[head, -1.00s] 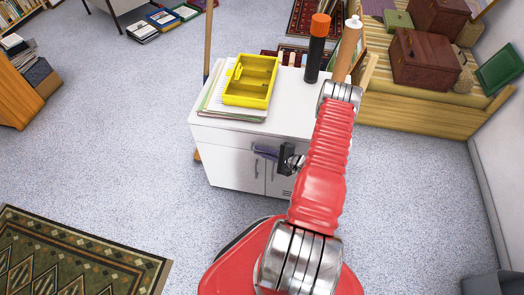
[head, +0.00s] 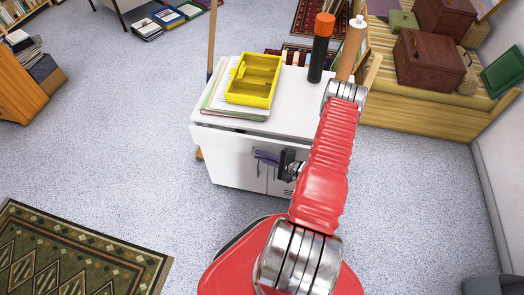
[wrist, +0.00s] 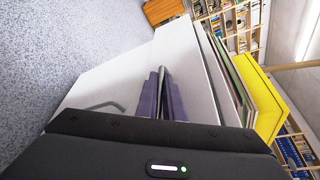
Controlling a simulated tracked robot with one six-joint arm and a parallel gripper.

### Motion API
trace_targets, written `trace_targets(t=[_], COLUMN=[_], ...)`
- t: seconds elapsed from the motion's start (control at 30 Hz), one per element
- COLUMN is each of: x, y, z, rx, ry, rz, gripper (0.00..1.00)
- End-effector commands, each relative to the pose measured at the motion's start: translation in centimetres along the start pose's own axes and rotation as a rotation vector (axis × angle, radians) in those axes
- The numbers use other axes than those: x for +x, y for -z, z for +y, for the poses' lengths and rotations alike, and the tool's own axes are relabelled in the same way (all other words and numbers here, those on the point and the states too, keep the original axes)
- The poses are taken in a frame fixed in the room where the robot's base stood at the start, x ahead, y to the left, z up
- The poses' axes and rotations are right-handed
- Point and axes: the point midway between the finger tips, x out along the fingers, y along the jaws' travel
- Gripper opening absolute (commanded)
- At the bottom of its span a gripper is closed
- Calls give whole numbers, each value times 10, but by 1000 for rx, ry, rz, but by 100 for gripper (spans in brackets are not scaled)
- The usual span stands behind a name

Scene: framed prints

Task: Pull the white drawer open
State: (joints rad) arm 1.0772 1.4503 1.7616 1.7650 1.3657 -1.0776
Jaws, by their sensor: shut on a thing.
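The white drawer (head: 225,139) is the top part of a white cabinet (head: 232,169). Its front appears to stand out a little from the cabinet body. In the wrist view, the pale drawer front (wrist: 100,85) lies ahead of my gripper. My gripper (head: 266,156) is at the drawer front, below the cabinet top's front edge. In the wrist view, its purple fingers (wrist: 163,97) are shut around a slim grey handle (wrist: 163,76). My red arm hides the right part of the cabinet front.
A dark bottle with an orange cap (head: 320,50) and a tan bottle (head: 350,50) stand behind my arm. The floor left of the cabinet is clear; a patterned rug (head: 75,255) lies at front left.

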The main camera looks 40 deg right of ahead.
Motion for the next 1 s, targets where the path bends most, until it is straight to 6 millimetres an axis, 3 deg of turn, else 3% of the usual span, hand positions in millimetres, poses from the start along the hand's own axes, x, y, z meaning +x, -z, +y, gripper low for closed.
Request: trace_targets(t=[0.17,0.6,0.8,1.0], x=[-13,-41,-53,-59], y=[-24,-119,-149,-165], z=[20,87,108,120], rx=[8,5,2,-2], ry=[0,-10,-10,-11], rz=[9,-15,-15,-17], gripper=[0,0,0,0])
